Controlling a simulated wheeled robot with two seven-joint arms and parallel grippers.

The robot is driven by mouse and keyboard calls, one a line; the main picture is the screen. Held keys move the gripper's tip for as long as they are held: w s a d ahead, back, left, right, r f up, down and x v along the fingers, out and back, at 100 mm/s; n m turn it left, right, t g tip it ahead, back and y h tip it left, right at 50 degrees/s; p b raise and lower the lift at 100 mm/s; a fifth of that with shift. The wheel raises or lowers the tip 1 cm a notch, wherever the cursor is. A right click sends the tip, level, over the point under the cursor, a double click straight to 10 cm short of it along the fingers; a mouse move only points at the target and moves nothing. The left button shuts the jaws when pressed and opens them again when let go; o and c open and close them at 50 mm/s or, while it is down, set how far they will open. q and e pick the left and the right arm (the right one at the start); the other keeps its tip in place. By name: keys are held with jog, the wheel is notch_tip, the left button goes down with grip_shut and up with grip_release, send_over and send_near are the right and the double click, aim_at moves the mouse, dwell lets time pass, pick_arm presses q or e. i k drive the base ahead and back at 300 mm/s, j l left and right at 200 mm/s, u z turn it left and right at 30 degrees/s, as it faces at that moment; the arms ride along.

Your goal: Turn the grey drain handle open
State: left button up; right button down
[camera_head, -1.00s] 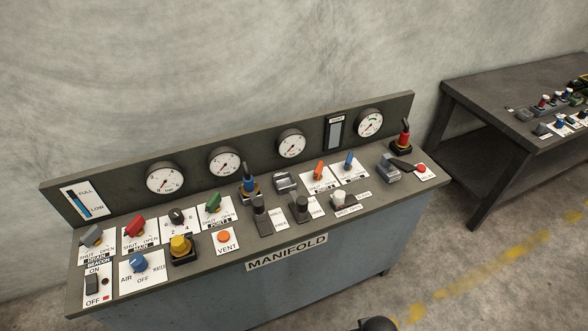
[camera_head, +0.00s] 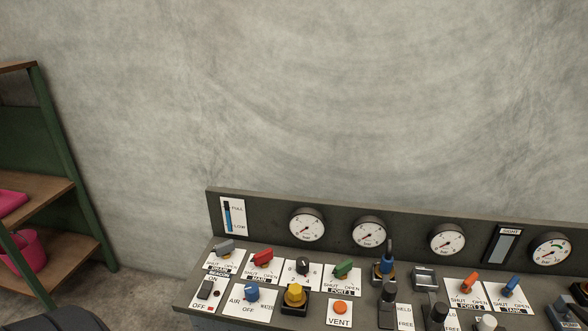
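The grey drain handle (camera_head: 225,246) sits at the left end of the manifold panel (camera_head: 190,291), on a white plate marked SHUT and OPEN with a dark label below that seems to read DRAIN. The handle lies slightly tilted across its plate; I cannot tell its exact setting. Beside it to the right is the red handle (camera_head: 263,258) on its own SHUT/OPEN plate. Neither of my grippers shows in the head view.
Gauges (camera_head: 307,225) line the upright back board. A green-framed shelf (camera_head: 40,190) with pink items stands at the left. Bare floor lies between shelf and panel.

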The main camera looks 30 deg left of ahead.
aim_at(225, 247)
jog(key=u, duration=1.55)
